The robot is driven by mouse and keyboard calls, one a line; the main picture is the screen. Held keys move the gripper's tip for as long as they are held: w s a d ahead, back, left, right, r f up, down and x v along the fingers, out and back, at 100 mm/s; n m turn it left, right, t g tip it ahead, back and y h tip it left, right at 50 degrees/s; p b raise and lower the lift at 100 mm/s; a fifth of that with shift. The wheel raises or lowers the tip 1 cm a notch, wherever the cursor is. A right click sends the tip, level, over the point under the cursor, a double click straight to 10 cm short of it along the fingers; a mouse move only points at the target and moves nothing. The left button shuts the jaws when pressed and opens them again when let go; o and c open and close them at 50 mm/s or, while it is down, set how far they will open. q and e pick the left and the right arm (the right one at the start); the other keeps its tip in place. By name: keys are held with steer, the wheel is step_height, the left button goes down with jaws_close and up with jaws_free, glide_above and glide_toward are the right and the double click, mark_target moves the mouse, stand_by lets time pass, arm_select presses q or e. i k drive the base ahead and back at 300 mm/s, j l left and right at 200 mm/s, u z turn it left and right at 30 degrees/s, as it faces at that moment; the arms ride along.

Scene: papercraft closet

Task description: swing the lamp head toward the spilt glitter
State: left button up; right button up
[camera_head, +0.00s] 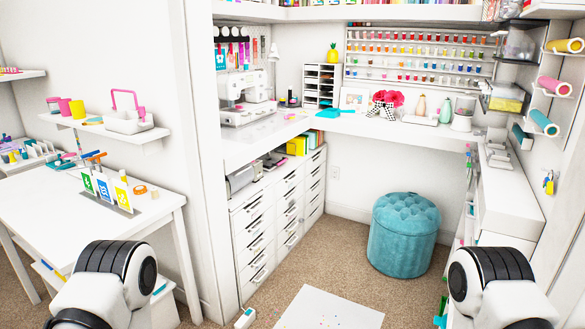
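A small white shape that looks like a lamp head (274,52) stands above the white sewing machine (243,90) in the back left corner of the closet. It is small and pale against the wall, so its exact facing is hard to tell. Tiny coloured specks, likely the glitter (323,322), lie on a white sheet (335,303) on the carpet at the bottom centre. The sheet's near part is cut off by the frame. Links of my two arms show in the lower left and lower right corners. Neither gripper shows.
A teal tufted stool (403,233) stands on the carpet under the back counter. White drawer units (266,235) line the left side of the closet. A white table (150,215) with cards stands at left. Carpet between drawers and stool is open.

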mark_target(273, 56)
steer(key=i+z, duration=0.3)
steer(key=i, duration=1.6)
